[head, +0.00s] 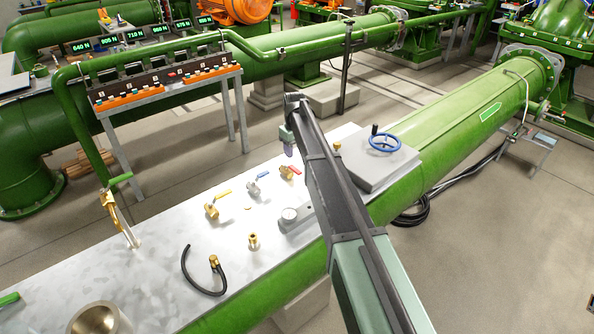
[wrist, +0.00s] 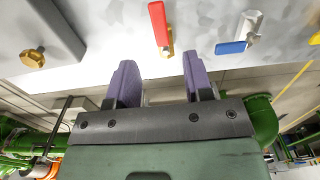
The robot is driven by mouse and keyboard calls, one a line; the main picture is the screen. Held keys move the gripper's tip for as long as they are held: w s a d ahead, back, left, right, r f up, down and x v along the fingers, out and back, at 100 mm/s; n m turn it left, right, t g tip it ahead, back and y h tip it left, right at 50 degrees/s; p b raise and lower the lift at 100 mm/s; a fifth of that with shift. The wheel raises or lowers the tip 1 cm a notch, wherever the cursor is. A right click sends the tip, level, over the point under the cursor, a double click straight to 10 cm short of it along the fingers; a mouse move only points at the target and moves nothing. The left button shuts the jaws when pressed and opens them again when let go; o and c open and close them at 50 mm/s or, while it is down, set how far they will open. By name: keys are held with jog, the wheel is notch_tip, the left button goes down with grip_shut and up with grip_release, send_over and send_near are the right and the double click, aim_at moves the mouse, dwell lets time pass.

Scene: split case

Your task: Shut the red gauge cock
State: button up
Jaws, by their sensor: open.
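The red gauge cock (head: 290,171) stands on the grey metal plate, at the right end of a row of three cocks. In the wrist view its red lever (wrist: 158,22) points up the picture, with a brass body at its lower end. My gripper (wrist: 160,62) is open and empty. Its two purple fingers stand apart below the cock in the wrist view, and the cock lines up with the gap between them. In the head view my gripper (head: 289,143) shows beside the cock, its lower part partly hidden by my arm.
A blue-handled cock (head: 258,183) stands close left of the red one, also right in the wrist view (wrist: 235,47). A yellow-handled cock (head: 214,205) is farther left. A grey box with a blue handwheel (head: 384,143) is to the right.

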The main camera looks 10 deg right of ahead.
aim_at(295, 169)
notch_tip(295, 169, down, 8)
jog(key=b, duration=0.6)
jog(key=shift+r, duration=0.1)
jog(key=shift+r, duration=0.1)
grip_shut()
